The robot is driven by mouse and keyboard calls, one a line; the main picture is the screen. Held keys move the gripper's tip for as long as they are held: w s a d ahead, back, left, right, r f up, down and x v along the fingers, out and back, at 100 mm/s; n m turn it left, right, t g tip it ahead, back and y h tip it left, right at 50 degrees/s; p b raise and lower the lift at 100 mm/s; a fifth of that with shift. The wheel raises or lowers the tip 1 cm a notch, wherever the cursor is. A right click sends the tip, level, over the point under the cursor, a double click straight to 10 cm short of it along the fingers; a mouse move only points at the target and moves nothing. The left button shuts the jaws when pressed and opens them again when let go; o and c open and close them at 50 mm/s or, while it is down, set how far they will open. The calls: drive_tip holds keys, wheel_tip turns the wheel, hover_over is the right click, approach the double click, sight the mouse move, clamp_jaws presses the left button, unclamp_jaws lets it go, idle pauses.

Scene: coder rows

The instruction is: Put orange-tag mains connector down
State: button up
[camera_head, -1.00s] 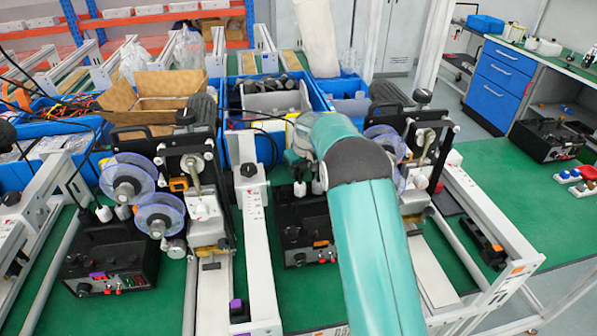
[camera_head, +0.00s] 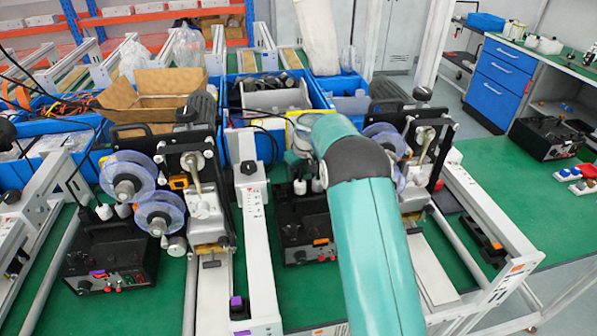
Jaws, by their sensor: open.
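A small orange tag (camera_head: 320,242) shows on the front of the middle black control box (camera_head: 292,232). I cannot tell whether it belongs to a mains connector or to the box. Another orange patch (camera_head: 517,268) is on the near end of the right white rail (camera_head: 488,212). My teal arm rises from the bottom, bends at a dark joint and covers part of the middle station.
A coder with clear blue reels (camera_head: 128,178) stands left of my arm. A left black box (camera_head: 108,262) has a purple tag; another purple piece (camera_head: 237,308) is on the middle rail. Blue bins (camera_head: 268,92) stand behind.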

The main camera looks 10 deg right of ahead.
drive_tip(key=shift+r, duration=0.1)
drive_tip(key=shift+r, duration=0.25)
drive_tip(key=s+r, duration=0.6)
drive_tip(key=r, duration=0.4)
drive_tip(key=s+r, duration=0.5)
drive_tip(key=r, duration=0.6)
drive_tip(key=s+r+m+t, duration=0.2)
drive_tip(key=s+r, duration=0.3)
drive_tip(key=s, duration=0.9)
drive_tip(key=s+f+m, duration=0.1)
drive_tip(key=s+f, duration=0.1)
drive_tip(key=s, duration=0.9)
drive_tip(key=s+f+m+t+h, duration=0.1)
drive_tip(key=s+f, duration=0.1)
drive_tip(key=s, duration=0.9)
